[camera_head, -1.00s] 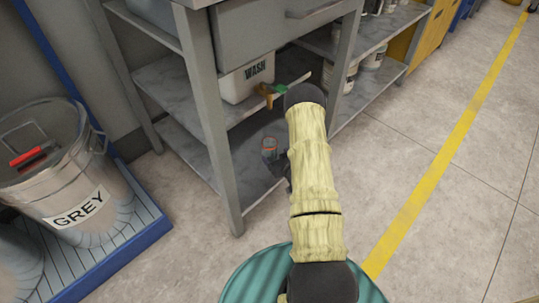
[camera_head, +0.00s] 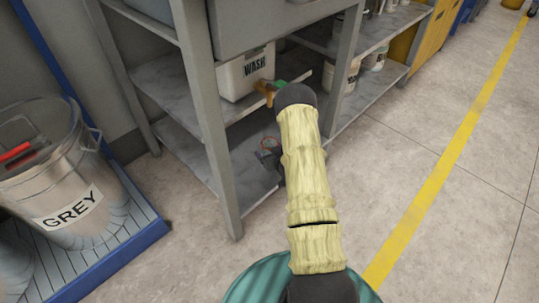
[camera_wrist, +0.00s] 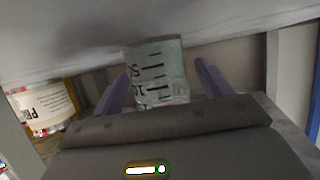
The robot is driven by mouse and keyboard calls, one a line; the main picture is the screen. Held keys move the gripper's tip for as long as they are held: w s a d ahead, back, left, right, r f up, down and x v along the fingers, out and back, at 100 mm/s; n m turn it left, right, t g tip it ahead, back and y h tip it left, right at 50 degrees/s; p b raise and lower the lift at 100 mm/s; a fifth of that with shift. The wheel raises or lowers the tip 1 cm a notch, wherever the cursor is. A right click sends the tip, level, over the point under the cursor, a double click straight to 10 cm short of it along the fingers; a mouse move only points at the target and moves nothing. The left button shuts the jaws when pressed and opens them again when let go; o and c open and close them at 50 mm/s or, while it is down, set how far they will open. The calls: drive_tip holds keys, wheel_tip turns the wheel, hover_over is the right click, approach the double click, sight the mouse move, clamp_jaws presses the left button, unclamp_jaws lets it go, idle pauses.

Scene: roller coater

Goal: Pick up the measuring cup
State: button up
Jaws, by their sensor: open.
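The measuring cup (camera_wrist: 158,72) is clear, with black graduation marks and numbers, and shows in the middle of the wrist view. My gripper (camera_wrist: 161,72) is open, with one purple finger on each side of the cup. Gaps show between the cup and both fingers. The cup's lower part is hidden behind the dark gripper body. In the head view my gripper (camera_head: 268,149) is small and dark at the lower shelf (camera_head: 250,180), partly hidden by my arm. The cup cannot be made out clearly there.
A grey shelf surface lies close above the cup in the wrist view. A labelled bottle (camera_wrist: 45,105) stands to its left. A WASH tub (camera_head: 245,73) sits on the shelf above. A table leg (camera_head: 212,120) and a GREY drum (camera_head: 55,170) are at left. Floor at right is clear.

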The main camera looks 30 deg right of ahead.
idle(0.4)
drive_tip(key=c, duration=1.1)
wheel_tip(320, 180, up, 10)
drive_tip(key=p, duration=0.6)
drive_tip(key=shift+p, duration=0.3)
